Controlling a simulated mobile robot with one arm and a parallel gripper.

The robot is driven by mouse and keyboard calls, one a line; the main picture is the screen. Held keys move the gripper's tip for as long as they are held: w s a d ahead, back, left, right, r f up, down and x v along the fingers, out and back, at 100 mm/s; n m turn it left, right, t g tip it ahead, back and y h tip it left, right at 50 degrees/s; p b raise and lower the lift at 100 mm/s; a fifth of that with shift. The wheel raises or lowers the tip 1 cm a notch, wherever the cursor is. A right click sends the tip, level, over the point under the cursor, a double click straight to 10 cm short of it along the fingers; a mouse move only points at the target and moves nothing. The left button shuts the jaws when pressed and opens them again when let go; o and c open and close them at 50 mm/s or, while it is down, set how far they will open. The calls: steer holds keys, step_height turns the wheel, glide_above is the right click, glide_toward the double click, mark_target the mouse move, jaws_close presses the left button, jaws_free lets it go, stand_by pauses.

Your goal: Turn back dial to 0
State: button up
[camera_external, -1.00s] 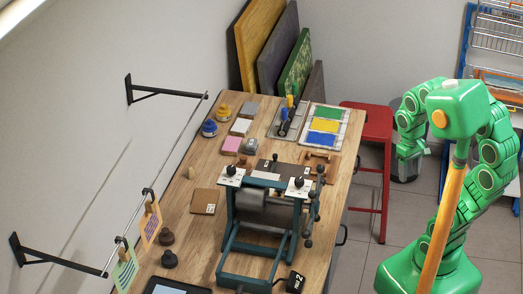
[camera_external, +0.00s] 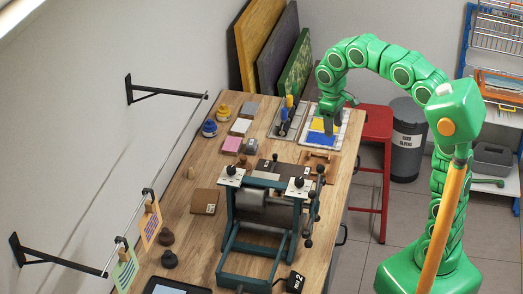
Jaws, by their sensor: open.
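A small press with a teal frame (camera_external: 228,240) and a grey roller stands on the wooden table. Two white plates with black knobs sit on top of it: the back-left dial (camera_external: 231,174) and the front-right dial (camera_external: 297,186). Their scale marks are too small to read, and I cannot tell which one is the back dial. My gripper (camera_external: 333,130) is open and points down over the colored sheet (camera_external: 318,137) at the table's back right. It is apart from both dials. Its fingers are small and partly merge with the sheet behind.
The wooden table (camera_external: 200,225) also holds ink jars (camera_external: 209,128), a tray with rollers (camera_external: 285,118) and a brown block (camera_external: 204,201). A wall rail with hanging cards (camera_external: 150,224) runs along the left. A red stool (camera_external: 376,125) stands right of the table.

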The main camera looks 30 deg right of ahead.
steer(key=w+a+r+n, duration=0.1)
steer(key=w+a+n, duration=0.15)
steer(key=a, duration=0.55)
steer(key=w+a+r+n, duration=0.1)
steer(key=w+a, duration=0.3)
steer(key=a, duration=0.4)
steer(key=n+t, duration=0.1)
steer(key=n, duration=0.2)
glide_above(231, 168)
steer(key=shift+s+f, duration=0.1)
steer(key=shift+f, duration=0.65)
steer(key=shift+a+f, duration=0.1)
steer(key=shift+f, duration=3.85)
steer(key=c, duration=1.1)
steer(key=shift+o, duration=0.2)
